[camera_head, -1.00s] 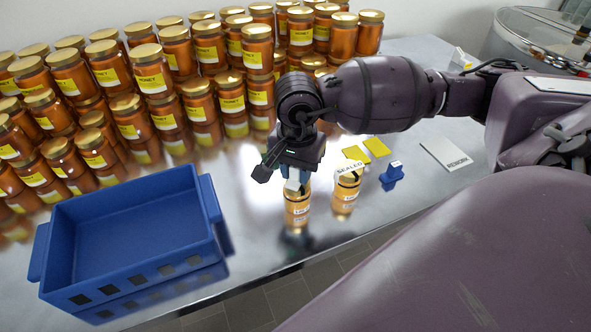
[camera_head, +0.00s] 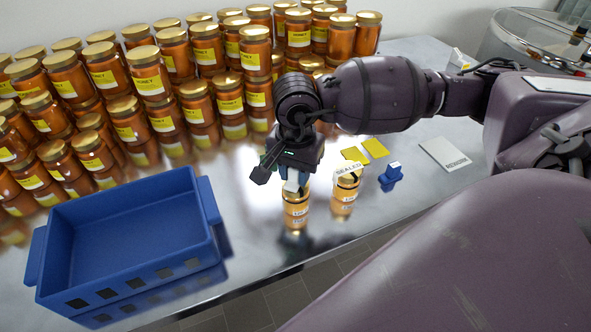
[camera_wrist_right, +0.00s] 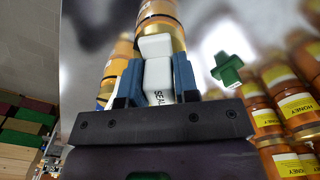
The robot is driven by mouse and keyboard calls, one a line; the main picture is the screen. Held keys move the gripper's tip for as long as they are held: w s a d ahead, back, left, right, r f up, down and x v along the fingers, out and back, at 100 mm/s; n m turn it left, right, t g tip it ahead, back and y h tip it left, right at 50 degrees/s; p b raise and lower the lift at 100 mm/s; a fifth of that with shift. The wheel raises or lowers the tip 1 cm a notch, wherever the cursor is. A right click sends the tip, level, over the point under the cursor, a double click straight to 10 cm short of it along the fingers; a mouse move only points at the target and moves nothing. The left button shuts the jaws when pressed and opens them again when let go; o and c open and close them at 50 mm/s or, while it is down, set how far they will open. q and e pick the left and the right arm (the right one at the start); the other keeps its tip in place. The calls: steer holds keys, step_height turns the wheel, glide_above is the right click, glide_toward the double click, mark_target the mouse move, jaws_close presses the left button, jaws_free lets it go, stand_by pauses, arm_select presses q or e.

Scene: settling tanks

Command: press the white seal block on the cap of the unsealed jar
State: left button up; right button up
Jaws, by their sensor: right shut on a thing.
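My right gripper (camera_head: 292,184) points down over a honey jar (camera_head: 296,213) near the front of the steel table. It is shut on the white seal block (camera_wrist_right: 157,76), which shows lettering between the blue fingers in the right wrist view. The block is at the jar's top; the gripper hides most of the cap, and I cannot tell whether block and cap touch. The second jar (camera_head: 344,200), just right, carries a white "SEALED" strip (camera_head: 362,172) over its cap. My left gripper is not in view.
A blue crate (camera_head: 60,222) stands empty at the left front. Many honey jars (camera_head: 152,72) are stacked behind. To the right lie yellow pads (camera_head: 375,147), a small blue piece (camera_head: 391,174) and a "REWORK" plate (camera_head: 443,154). A green piece (camera_wrist_right: 228,68) shows in the wrist view.

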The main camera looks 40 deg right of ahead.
steer(key=shift+f+b, duration=0.4)
stand_by(2.1)
steer(key=shift+r, duration=0.1)
steer(key=shift+r+p, duration=1.15)
steer(key=shift+r, duration=1.85)
